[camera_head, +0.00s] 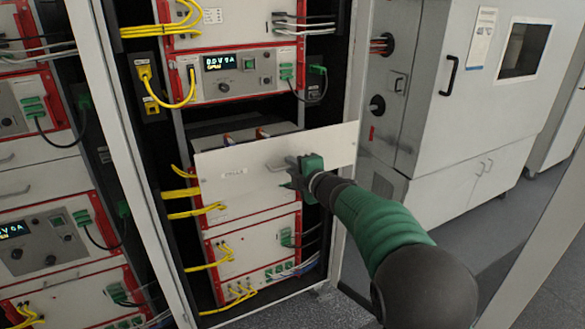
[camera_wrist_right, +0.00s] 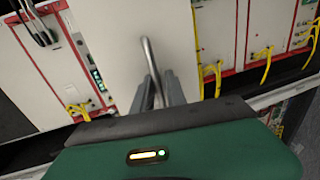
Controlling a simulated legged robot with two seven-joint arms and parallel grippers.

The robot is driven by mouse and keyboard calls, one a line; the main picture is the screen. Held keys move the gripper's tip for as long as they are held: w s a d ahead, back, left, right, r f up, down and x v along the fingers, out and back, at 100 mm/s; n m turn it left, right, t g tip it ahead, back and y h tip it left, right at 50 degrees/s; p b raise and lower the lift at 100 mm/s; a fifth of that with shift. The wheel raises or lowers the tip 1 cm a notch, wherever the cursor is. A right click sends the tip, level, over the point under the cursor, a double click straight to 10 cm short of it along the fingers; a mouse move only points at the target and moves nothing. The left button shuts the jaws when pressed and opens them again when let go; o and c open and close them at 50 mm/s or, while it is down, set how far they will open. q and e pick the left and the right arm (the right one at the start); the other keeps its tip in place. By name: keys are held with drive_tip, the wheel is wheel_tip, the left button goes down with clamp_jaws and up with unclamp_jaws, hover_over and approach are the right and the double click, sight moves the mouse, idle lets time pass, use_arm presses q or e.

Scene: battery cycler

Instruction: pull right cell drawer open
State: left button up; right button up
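The cell drawer is a plain white panel (camera_head: 235,175) with a small "CELLS" label, in the middle rack. It stands out in front of the units below, and part of its inside (camera_head: 245,135) shows behind its top edge. It has a handle (camera_head: 276,167) at left of my gripper's tips. My right gripper (camera_head: 290,170) is at the panel, right of its middle. In the right wrist view, the bent metal handle (camera_wrist_right: 147,55) runs between the two dark fingers (camera_wrist_right: 157,92), which are close around it. My left gripper is not in view.
A power unit with a lit display (camera_head: 235,70) sits above the drawer, and red-trimmed units (camera_head: 250,240) with yellow cables below. The rack's white post (camera_head: 115,150) stands at left. A large grey chamber (camera_head: 450,110) stands at right.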

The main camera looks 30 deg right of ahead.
drive_tip(key=s+r, duration=0.3)
drive_tip(key=s, duration=1.3)
drive_tip(key=shift+s+d, duration=0.15)
drive_tip(key=shift+s, duration=0.1)
drive_tip(key=s+a+f+m+g+h+p, duration=0.1)
drive_tip(key=a+f+m+g, duration=0.15)
drive_tip(key=f+m, duration=0.35)
drive_tip(key=s+a+f+m+g+h, duration=0.1)
drive_tip(key=s+f+m+g, duration=0.15)
drive_tip(key=f, duration=0.55)
drive_tip(key=s+a+f+m+g+y, duration=0.1)
drive_tip(key=s+a+f+m+g, duration=0.3)
drive_tip(key=s+f, duration=0.3)
drive_tip(key=s+a+f+m+g+p, duration=0.1)
drive_tip(key=s+a+f+m+g, duration=0.3)
drive_tip(key=s+f, duration=0.4)
drive_tip(key=shift+s+a+f+m+y, duration=0.15)
drive_tip(key=shift+s+a+m+y, duration=0.3)
drive_tip(key=shift+a+m, duration=0.6)
